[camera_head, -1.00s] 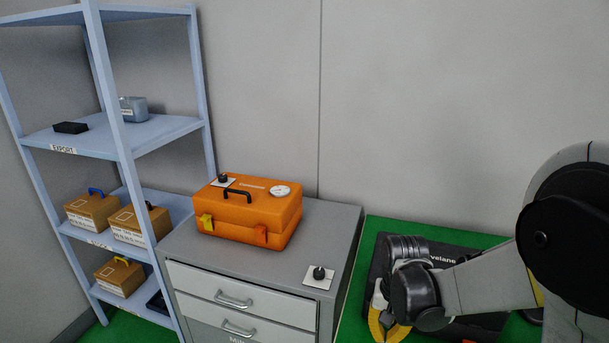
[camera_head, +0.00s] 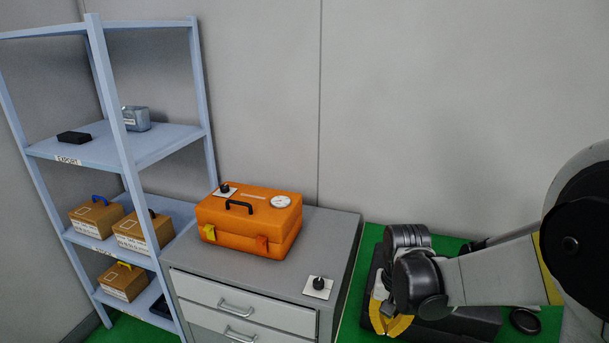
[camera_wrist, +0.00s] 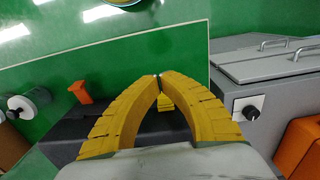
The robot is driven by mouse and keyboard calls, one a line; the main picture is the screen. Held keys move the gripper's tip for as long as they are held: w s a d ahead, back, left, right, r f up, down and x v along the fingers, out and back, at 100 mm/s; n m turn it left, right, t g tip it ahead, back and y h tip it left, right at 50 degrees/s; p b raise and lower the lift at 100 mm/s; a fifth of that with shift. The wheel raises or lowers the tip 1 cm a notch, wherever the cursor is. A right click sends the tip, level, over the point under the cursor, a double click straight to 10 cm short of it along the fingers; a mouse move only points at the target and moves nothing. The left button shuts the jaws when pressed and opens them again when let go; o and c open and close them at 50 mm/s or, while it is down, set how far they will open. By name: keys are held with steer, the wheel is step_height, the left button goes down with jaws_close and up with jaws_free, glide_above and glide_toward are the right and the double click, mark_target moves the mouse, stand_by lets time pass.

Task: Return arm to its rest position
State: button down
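My arm reaches in from the right in the head view, folded low beside the drawer cabinet (camera_head: 345,225). My gripper (camera_head: 386,325) has yellow fingers and hangs over my dark base at the cabinet's right. In the wrist view my gripper (camera_wrist: 159,78) shows both ribbed yellow fingers curved together, their tips meeting or nearly so. Nothing is held between them. A small yellow piece (camera_wrist: 165,103) shows in the gap behind the fingers.
An orange case (camera_head: 245,220) with a gauge sits on the cabinet, near a black knob on a white plate (camera_head: 318,287). A blue-grey shelf (camera_head: 175,140) with brown boxes (camera_head: 97,218) stands at the left. A grey wall is behind; green floor (camera_head: 357,290) shows around me.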

steer(key=shift+r, duration=0.3)
